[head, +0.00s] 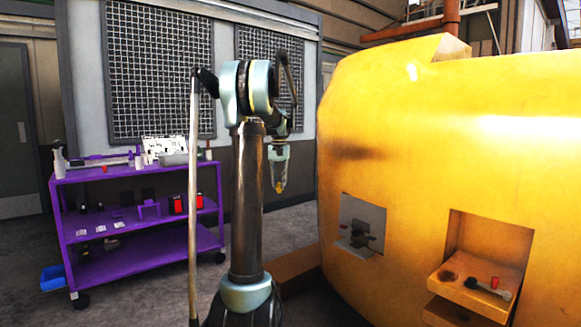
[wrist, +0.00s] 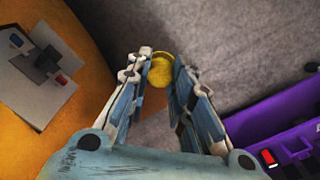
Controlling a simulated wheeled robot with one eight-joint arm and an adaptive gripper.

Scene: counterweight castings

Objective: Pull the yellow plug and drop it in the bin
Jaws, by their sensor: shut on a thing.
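The yellow plug (wrist: 161,71) is a small round piece held between the fingertips of my gripper (wrist: 160,78). In the head view my gripper (head: 279,186) points down in the air, with a bit of yellow at its tips. It is apart from the large yellow casting (head: 420,150) on the right. A small blue container (head: 52,277), perhaps the bin, is on the floor at the far left, beside the purple cart. Its inside is hard to make out.
The purple cart (head: 140,239) stands left with bottles and tools. The casting has a grey recessed fitting (head: 362,215) and an opening with a ledge (head: 462,293) bearing a red-ended tool (head: 490,290). Grey floor lies between cart and casting.

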